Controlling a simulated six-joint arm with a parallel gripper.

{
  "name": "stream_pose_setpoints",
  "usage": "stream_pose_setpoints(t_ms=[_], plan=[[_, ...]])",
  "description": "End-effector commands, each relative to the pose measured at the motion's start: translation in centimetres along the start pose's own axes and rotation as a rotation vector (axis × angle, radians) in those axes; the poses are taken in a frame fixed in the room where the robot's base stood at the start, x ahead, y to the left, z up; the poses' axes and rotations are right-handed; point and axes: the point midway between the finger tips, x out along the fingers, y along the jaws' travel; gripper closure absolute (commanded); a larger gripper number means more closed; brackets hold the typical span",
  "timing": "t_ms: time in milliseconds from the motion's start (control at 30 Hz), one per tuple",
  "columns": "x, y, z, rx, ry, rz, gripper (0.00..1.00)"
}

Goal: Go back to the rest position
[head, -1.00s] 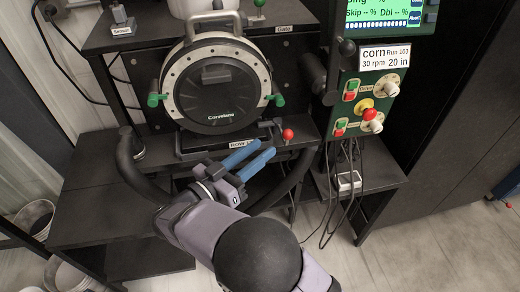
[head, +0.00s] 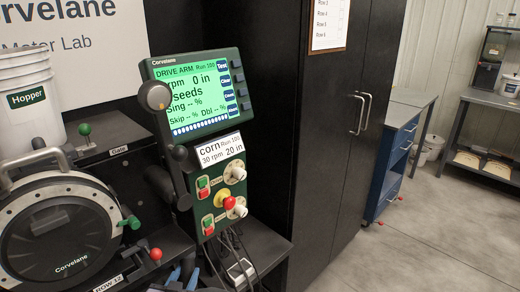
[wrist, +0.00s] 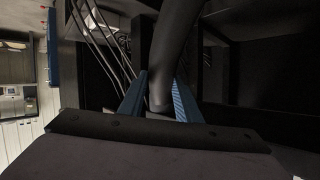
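My gripper (wrist: 158,98) shows two blue fingers standing apart in the wrist view. A thick dark hose (wrist: 166,65) shows between them; I cannot tell whether it is between the fingers or only behind them. In the head view only the blue fingertips (head: 182,279) show at the bottom edge, below the red-knobbed lever (head: 155,254). The rest of my arm is out of that view. The seed meter (head: 62,232), a round black housing with a pale ring and the Corvelane name, stands at the left, partly cut off.
The drive panel (head: 192,97) has a lit green screen reading 0 in. Below it are the corn card (head: 221,150) and buttons. A white hopper bucket (head: 30,103) stands at the left. A tall black cabinet (head: 335,130) is at the right, with open floor (head: 430,235) beyond.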

Motion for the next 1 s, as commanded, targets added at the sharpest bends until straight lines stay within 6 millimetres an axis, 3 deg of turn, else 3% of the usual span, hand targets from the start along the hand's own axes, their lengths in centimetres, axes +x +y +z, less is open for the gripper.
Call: stream_pose_setpoints(t_ms=[33, 200, 367, 467, 600, 800, 1000], plan=[[0.8, 1.4, -1.2, 0.006, -0.052, -0.008, 0.7], [2.2, 5.6, -2.2, 0.011, -0.25, -0.058, 0.7], [-0.3, 9.8, -6.3, 0.012, -0.438, -0.128, 0.7], [-3.4, 13.7, -8.2, -0.008, -0.57, -0.148, 0.7], [-9.6, 20.2, -9.7, -0.049, -0.764, -0.126, 0.7], [-18.5, 28.5, -9.9, -0.101, -0.995, -0.03, 0.7], [-24.5, 33.2, -9.8, -0.127, -1.134, 0.059, 0.7]])
